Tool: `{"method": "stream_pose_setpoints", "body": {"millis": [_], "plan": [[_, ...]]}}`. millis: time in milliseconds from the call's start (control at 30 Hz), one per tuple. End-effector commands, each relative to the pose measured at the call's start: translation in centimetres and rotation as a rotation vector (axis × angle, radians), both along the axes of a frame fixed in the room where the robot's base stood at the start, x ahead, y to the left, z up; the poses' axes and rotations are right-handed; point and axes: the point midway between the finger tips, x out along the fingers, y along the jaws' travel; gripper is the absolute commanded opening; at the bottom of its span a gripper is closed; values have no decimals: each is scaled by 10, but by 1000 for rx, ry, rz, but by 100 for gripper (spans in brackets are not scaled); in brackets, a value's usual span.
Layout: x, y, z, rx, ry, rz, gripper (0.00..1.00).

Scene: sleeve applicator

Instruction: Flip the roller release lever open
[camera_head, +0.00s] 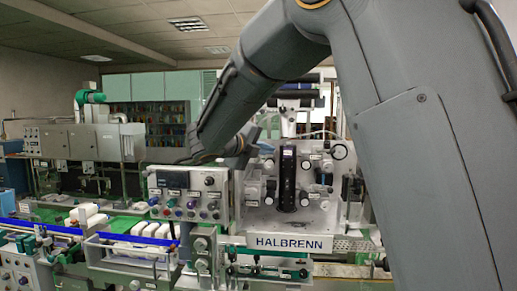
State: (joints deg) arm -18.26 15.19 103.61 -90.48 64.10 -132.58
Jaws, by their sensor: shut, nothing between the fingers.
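The sleeve applicator (318,205) stands at centre right, with a pale front plate lettered HALBRENN. A black upright roller-like part (286,178) is on its plate, with several black knobs and small labelled parts around it. I cannot pick out the roller release lever for sure at this size. My arm comes down from the upper right, and my gripper (248,140) is at its end, small and dark, at the upper left of the plate. It is shut and holds nothing. Whether it touches the machine cannot be told.
A control panel (188,194) with knobs and buttons stands just left of the plate. A conveyor with blue rails (132,239) and white items runs at lower left. Grey cabinets (75,141) stand behind on the left.

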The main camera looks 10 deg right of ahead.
Motion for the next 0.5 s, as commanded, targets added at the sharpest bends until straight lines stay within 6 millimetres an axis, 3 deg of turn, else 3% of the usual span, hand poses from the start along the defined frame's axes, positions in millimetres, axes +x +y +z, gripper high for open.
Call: {"method": "stream_pose_setpoints", "body": {"millis": [67,300,500], "plan": [[-6,-14,-3,-1,2,-5,0],[-33,32,0,0,-2,8,0],[-56,57,4,1,0,8,0]]}}
